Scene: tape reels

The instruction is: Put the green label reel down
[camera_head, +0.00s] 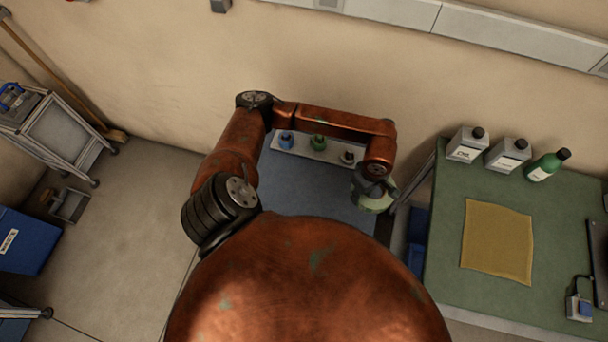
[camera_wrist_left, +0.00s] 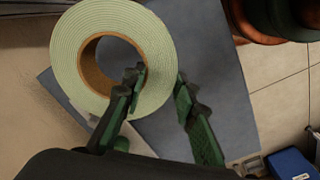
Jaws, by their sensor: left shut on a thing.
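The green label reel (camera_head: 378,201) is a pale green roll with a brown core; it also shows large in the left wrist view (camera_wrist_left: 78,55). My left gripper (camera_wrist_left: 158,88) is shut on the reel's ring, one finger in the core hole and the other outside the rim. In the head view my left gripper (camera_head: 366,184) is at the right end of the arm, over the right side of a blue-grey surface (camera_head: 310,190). I cannot tell the reel's height above it. My right gripper is not in view.
A pale strip (camera_head: 325,153) at the surface's back bears small blue, green and dark items. A green table (camera_head: 450,225) on the right holds two white bottles, a green bottle (camera_head: 547,165) and a yellow cloth (camera_head: 497,242). The middle of the blue-grey surface looks bare.

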